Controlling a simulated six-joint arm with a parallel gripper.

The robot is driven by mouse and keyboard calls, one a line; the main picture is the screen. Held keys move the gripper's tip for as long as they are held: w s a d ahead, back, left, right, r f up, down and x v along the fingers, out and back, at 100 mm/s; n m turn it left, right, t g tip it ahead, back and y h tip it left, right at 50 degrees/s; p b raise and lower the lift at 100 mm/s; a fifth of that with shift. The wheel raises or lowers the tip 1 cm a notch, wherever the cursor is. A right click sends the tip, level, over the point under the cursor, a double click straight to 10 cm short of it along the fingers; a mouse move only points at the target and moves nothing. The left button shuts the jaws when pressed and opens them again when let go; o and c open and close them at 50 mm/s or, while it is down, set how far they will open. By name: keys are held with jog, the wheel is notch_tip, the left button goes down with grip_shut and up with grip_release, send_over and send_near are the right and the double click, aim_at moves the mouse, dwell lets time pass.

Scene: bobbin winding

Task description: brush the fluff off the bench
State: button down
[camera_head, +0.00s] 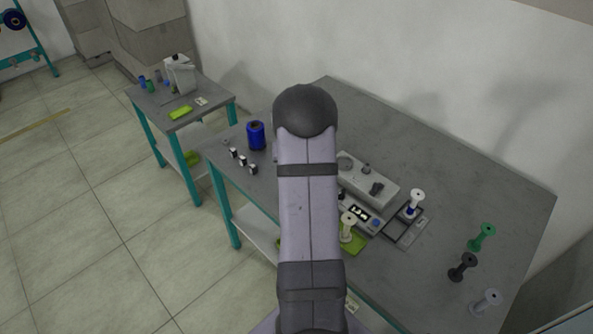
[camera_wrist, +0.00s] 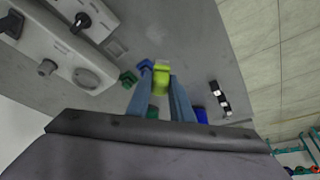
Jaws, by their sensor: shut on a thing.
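The grey bench (camera_head: 440,150) fills the right of the head view; its bare top also shows in the wrist view (camera_wrist: 185,30). My gripper (camera_wrist: 162,88) points down at the bench in the wrist view, its two blue-grey fingers shut on a yellow-green thing, seemingly the brush (camera_wrist: 162,72). My arm hides the gripper and brush in the head view. A small dark green piece (camera_wrist: 128,78) and a small blue piece (camera_wrist: 145,65) lie left of the fingers. A green bit (camera_wrist: 152,112) shows between the fingers. I cannot make out which of these, if any, is fluff.
A winding machine (camera_head: 375,188) stands right of my arm, with a white spool (camera_head: 415,200) and a cream spool (camera_head: 347,228) nearby. Green (camera_head: 482,237), black (camera_head: 463,267) and grey spools (camera_head: 487,301) stand at right. A blue spool (camera_head: 256,135) and small black-and-white blocks (camera_head: 243,160) sit left.

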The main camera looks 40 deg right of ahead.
jog(key=shift+f+b, duration=2.75)
jog(key=shift+f, duration=1.3)
jog(key=shift+s+r, duration=0.1)
jog(key=shift+s, duration=0.25)
jog(key=shift+s+f, duration=0.2)
jog(key=shift+s, duration=1.35)
jog(key=shift+w, duration=1.95)
notch_tip(320, 180, up, 8)
jog(key=p, duration=0.5)
jog(key=shift+r+p, duration=0.15)
jog(key=shift+p, duration=0.2)
jog(key=shift+s, duration=0.1)
